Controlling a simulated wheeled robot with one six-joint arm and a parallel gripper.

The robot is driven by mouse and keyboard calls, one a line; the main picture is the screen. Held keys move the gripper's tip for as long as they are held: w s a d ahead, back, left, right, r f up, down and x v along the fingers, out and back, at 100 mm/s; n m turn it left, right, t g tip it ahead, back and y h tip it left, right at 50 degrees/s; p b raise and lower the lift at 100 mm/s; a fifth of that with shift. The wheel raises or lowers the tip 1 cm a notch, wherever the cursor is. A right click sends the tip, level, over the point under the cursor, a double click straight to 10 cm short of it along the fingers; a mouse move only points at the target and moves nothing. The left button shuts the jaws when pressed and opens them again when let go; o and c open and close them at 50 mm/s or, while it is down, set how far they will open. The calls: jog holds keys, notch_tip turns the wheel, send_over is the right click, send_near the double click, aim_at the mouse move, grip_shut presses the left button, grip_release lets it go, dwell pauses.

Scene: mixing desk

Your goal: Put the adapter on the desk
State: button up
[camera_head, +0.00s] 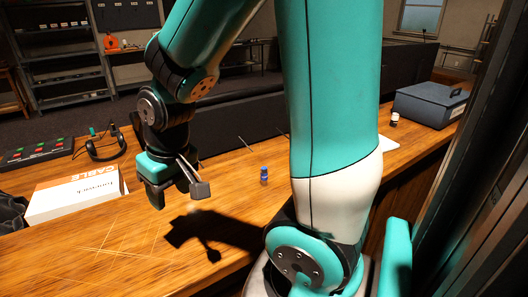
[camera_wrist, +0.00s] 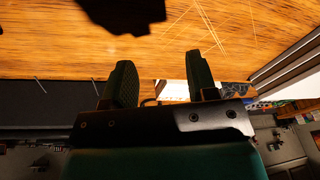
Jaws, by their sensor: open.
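My gripper (camera_head: 178,190) hangs above the left part of the wooden desk (camera_head: 110,240), with its fingers apart. In the wrist view the two dark fingers (camera_wrist: 162,76) stand apart with nothing held between them. A small blue upright piece (camera_head: 264,175) stands on the desk, to the right of my gripper. It is too small to tell whether it is the adapter. No other thing can be clearly told as the adapter. My arm hides part of the desk's middle.
A white and orange cable box (camera_head: 75,196) lies left of my gripper. Headphones (camera_head: 104,148) and a button panel (camera_head: 38,152) lie behind it. The front left desk is bare.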

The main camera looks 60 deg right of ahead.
jog(key=w+d+r+m+h, duration=0.1)
jog(key=d+r+m, duration=0.25)
jog(key=d, duration=0.55)
jog(key=r+m+g, duration=0.1)
jog(key=m+g, duration=0.1)
jog(key=m, duration=1)
send_over(264, 168)
jog(key=shift+y, duration=0.3)
notch_tip(264, 168, down, 11)
jog(key=p, duration=0.3)
jog(key=shift+w, duration=0.15)
jog(key=shift+f+p, duration=1)
jog(key=shift+f, duration=2.05)
grip_shut()
